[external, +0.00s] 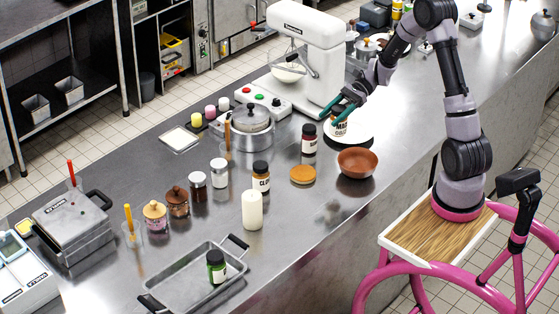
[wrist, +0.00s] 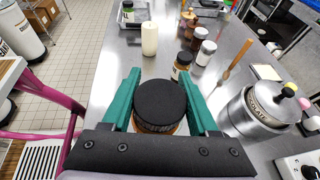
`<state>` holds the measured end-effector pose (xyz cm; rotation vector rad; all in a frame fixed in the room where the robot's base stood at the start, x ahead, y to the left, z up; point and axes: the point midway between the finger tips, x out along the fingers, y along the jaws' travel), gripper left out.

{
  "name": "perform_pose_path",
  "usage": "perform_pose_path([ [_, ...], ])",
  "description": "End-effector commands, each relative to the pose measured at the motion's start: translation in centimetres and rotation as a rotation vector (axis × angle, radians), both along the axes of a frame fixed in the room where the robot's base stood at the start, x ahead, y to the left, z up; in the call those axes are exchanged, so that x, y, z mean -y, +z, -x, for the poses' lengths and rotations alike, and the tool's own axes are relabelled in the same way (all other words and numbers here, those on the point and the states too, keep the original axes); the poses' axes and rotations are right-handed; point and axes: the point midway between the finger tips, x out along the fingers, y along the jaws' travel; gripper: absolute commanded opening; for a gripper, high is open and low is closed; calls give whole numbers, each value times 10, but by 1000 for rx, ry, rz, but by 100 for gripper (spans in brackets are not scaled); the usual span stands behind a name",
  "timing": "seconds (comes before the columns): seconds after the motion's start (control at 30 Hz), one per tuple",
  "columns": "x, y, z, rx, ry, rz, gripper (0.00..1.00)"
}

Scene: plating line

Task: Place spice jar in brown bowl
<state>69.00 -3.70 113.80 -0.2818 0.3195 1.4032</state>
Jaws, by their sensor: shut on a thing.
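My gripper (external: 340,112) has green fingers and is shut on a spice jar (external: 339,128) with a pale label, over the white plate (external: 363,137). I cannot tell whether the jar touches the plate. In the wrist view the jar's round black lid (wrist: 159,100) sits between the two fingers, with amber glass just below it. The brown bowl (external: 357,164) stands empty on the counter, in front of the plate and a little right of the jar. I do not make out the bowl in the wrist view.
A dark-lidded jar (external: 309,139) stands left of the plate. An orange-brown disc (external: 303,175) lies left of the bowl. A white candle (external: 252,210), a steel pot (external: 249,128) and the stand mixer (external: 304,55) stand around. The counter in front of the bowl is clear.

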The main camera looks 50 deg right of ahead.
Motion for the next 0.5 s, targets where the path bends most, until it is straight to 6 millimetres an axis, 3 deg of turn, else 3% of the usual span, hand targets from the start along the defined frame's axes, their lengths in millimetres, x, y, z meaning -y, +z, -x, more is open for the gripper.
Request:
perform_pose_path([
  [0.1, 22, 3, 26, -1, -43, 0, 0],
  [0.3, 43, 6, 60, 0, -93, 0, 0],
  [0.5, 42, -20, 60, -2, -91, -3, 0],
])
